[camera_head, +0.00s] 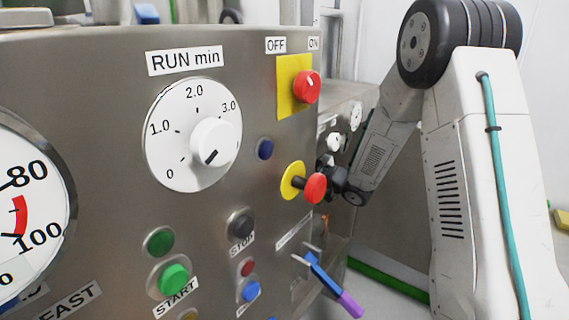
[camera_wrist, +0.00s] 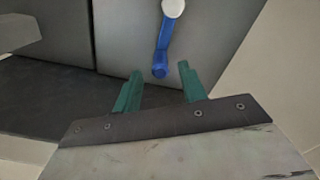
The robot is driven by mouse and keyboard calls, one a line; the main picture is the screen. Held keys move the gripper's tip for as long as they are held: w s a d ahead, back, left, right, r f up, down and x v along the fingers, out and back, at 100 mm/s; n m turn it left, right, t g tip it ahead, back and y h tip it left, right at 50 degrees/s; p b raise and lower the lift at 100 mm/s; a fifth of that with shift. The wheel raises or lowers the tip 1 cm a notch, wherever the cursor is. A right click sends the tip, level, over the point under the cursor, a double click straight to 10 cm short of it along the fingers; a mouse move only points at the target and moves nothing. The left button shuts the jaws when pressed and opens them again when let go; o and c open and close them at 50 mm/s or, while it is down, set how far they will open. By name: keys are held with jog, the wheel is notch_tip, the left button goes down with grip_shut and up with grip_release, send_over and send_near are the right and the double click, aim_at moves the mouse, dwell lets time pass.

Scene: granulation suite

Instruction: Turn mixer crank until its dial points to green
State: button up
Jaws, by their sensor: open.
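A blue crank arm (camera_wrist: 163,42) with a round white knob (camera_wrist: 173,8) shows at the top of the wrist view, on a grey metal face. The crank's lower end lies between and beyond my fingertips. My gripper (camera_wrist: 159,69) is open, with its two green fingers apart and nothing held. I cannot tell whether the fingers touch the crank. In the head view my arm reaches behind the near panel's right edge, so the fingers and crank are hidden there. No dial with a green mark can be made out; small white dials (camera_head: 355,114) show on a farther panel.
A steel panel (camera_head: 110,120) fills the left of the head view, with a RUN min dial (camera_head: 166,115), red knobs, buttons and a blue lever with a purple end (camera_head: 349,303) jutting out. A green strip (camera_head: 392,280) runs along the floor.

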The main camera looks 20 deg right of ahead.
jog(key=shift+x, duration=1.55)
grip_shut()
jog(key=shift+a, duration=0.15)
